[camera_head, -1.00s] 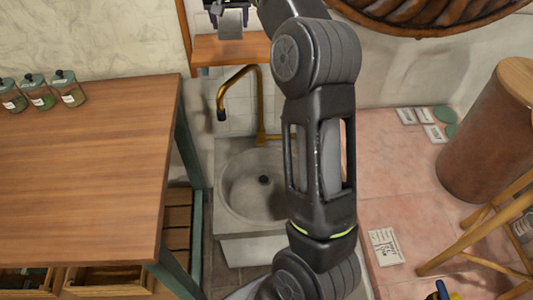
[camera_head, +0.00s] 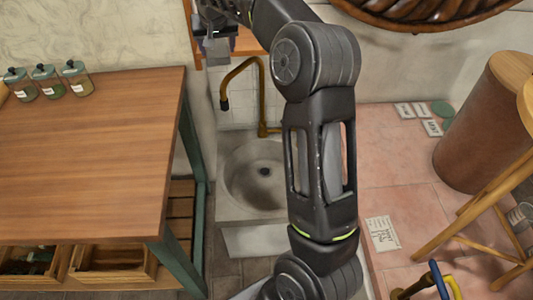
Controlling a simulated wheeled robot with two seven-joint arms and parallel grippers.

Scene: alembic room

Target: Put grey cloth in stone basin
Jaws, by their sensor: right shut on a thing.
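The stone basin (camera_head: 240,188) stands on the floor below a brass tap, partly hidden on its right by my right arm. Its bowl looks empty, with a dark drain. My right gripper (camera_head: 214,40) is at the top of the view, above and behind the basin, near a wooden shelf. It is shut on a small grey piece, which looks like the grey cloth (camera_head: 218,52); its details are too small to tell. My left gripper is not in view.
The curved brass tap (camera_head: 258,75) rises behind the basin. A wooden table (camera_head: 90,160) with several jars is at the left. A brown cylinder (camera_head: 480,130) and a wooden stool (camera_head: 470,215) are at the right. The wooden shelf (camera_head: 247,42) is behind the tap.

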